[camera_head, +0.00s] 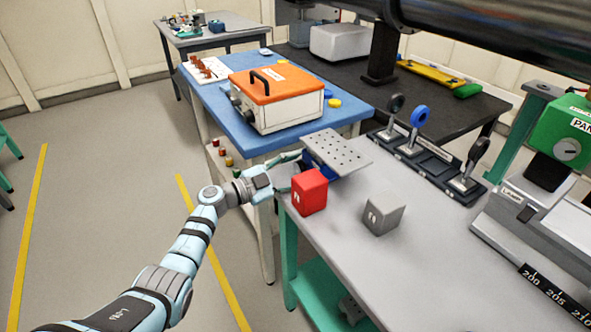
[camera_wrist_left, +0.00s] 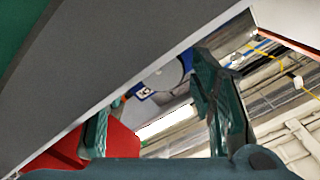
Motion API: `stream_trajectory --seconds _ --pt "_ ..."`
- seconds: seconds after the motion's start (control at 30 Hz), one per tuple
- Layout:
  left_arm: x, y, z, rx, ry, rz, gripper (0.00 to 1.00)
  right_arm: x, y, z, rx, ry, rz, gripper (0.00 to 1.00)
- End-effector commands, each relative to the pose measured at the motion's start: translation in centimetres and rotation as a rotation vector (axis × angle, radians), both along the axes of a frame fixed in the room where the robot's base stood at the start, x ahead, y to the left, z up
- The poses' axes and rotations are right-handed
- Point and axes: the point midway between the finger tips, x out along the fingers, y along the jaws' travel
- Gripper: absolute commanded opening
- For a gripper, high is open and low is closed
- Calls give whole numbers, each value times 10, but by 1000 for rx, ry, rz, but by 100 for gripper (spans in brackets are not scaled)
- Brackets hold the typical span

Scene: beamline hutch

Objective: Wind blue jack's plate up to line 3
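My left gripper (camera_head: 287,168) is at the jack's left side, just below plate height. In the left wrist view the two dark teal fingers (camera_wrist_left: 158,112) stand apart, with blue parts of the jack (camera_wrist_left: 172,76) seen beyond the gap. I cannot tell whether they touch its knob. The jack's scale lines are not readable. My right gripper is out of view.
A red block (camera_head: 309,191) stands close beside the jack and gripper; a grey block (camera_head: 383,213) is to its right. A rail with several round mounts (camera_head: 425,157) lies behind. A blue table (camera_head: 222,104) with an orange-topped box (camera_head: 278,95) is beyond.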

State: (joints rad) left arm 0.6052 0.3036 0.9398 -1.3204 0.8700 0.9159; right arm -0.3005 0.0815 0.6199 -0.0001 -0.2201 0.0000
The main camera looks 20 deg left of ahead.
Motion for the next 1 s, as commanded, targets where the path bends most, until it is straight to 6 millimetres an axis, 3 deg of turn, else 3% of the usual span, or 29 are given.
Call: stream_trajectory --seconds 0.27,0.37,0.7,1.0 --pt "0 0 2 1 -1 0 53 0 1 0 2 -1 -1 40" --pt "0 0 14 3 -4 -1 53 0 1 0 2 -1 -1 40" --pt "0 0 92 2 -4 -1 53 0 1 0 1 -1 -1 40" --pt "0 0 101 0 0 0 53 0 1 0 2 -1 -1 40"
